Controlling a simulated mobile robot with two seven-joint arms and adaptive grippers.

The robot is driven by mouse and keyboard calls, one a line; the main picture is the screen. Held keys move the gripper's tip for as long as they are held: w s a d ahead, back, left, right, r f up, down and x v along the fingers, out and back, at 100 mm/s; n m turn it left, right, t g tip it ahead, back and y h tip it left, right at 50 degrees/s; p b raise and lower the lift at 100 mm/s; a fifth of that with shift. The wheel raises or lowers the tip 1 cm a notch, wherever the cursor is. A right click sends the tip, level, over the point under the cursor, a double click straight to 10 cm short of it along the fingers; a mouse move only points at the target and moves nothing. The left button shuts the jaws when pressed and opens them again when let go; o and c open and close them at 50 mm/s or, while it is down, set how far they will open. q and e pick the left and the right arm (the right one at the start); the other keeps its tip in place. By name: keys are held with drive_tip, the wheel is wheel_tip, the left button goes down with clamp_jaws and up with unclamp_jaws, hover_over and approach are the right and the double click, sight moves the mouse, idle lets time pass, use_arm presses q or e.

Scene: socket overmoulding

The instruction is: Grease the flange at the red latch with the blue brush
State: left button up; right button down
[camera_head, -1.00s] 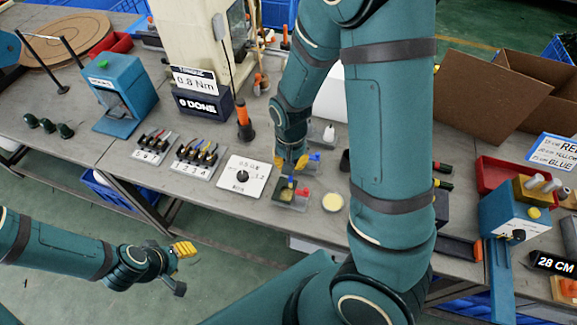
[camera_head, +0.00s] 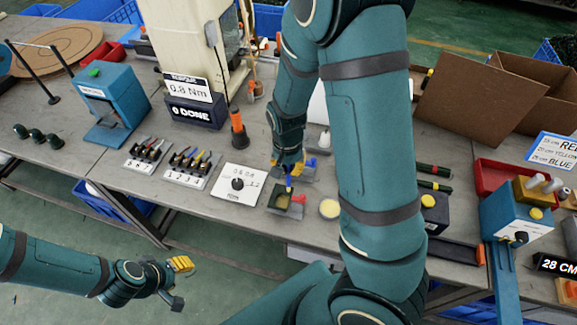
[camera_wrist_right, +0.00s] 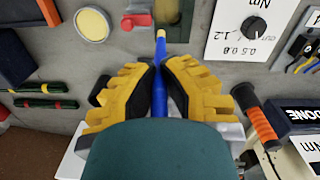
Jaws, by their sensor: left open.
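My right gripper (camera_head: 288,164) is shut on the blue brush (camera_wrist_right: 160,48), held between its two yellow fingers in the right wrist view. The brush points down, its pale tip at the fixture's edge. The flange (camera_wrist_right: 167,12), olive-brown, sits in the fixture next to the red latch (camera_wrist_right: 136,20), partly cut off by the picture's edge. In the head view the fixture (camera_head: 283,209) with its red latch (camera_head: 299,199) lies just below the gripper. I cannot tell whether the tip touches the flange. My left gripper (camera_head: 180,267) is open and empty, in front of the table.
A round pot of pale yellow grease (camera_head: 330,208) stands right of the fixture. A white dial plate (camera_head: 239,184) lies left of it, then tool racks (camera_head: 192,169). A brush stand (camera_head: 310,173) is behind the fixture.

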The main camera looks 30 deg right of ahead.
drive_tip(key=shift+f+b, duration=0.35)
drive_tip(key=shift+f, duration=0.1)
idle(0.8)
drive_tip(key=shift+d, duration=0.1)
drive_tip(key=shift+w+d, duration=0.25)
drive_tip(key=shift+s+a, duration=0.1)
drive_tip(key=shift+a, duration=0.05)
drive_tip(key=shift+s+a+p, duration=0.4)
drive_tip(key=shift+s+a, duration=0.05)
drive_tip(key=shift+a, duration=0.05)
drive_tip(key=shift+d, duration=0.1)
